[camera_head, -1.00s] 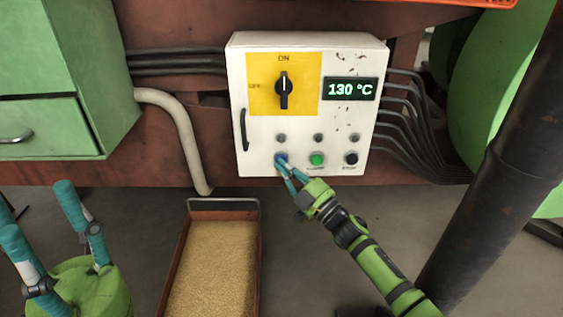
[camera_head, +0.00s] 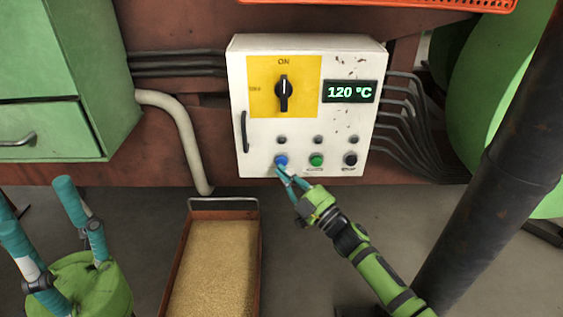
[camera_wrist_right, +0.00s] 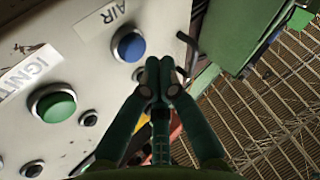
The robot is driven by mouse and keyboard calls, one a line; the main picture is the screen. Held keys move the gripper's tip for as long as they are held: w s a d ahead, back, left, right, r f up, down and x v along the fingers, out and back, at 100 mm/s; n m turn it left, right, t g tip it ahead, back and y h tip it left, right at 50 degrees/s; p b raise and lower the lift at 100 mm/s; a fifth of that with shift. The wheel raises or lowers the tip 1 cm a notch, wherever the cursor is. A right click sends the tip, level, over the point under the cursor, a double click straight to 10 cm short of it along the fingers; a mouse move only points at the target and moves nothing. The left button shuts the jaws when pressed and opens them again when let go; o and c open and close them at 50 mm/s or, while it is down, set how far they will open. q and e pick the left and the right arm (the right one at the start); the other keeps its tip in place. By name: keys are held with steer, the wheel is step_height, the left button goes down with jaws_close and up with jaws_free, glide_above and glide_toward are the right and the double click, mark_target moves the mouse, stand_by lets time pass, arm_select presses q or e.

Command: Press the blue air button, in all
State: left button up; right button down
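The blue air button (camera_head: 281,160) is at the lower left of the white control box. In the right wrist view the blue button (camera_wrist_right: 131,47) has an "AIR" label beside it. My right gripper (camera_head: 279,171) is just below the button in the head view, its fingertips very near it. In the wrist view its fingers (camera_wrist_right: 160,69) are together and hold nothing. The blue cap shows whole there, with the tips beside it. I cannot tell for sure whether they touch. My left gripper (camera_head: 34,198) is at the left, fingers up, spread and empty, partly cut off.
The white control box (camera_head: 350,58) has a black knob (camera_head: 284,92) at ON, a display (camera_head: 349,91) reading 120 °C, a green button (camera_head: 316,160) and a black button (camera_head: 350,159). A tray of granules (camera_head: 257,276) stands below. A dark pipe (camera_head: 490,170) slants at the right.

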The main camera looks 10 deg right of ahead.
steer(key=s+p, duration=0.1)
steer(key=s, duration=0.1)
steer(key=s+a+p, duration=0.1)
steer(key=s, duration=0.1)
steer(key=shift+s+p, duration=0.35)
steer(key=shift+p, duration=0.05)
stand_by(0.4)
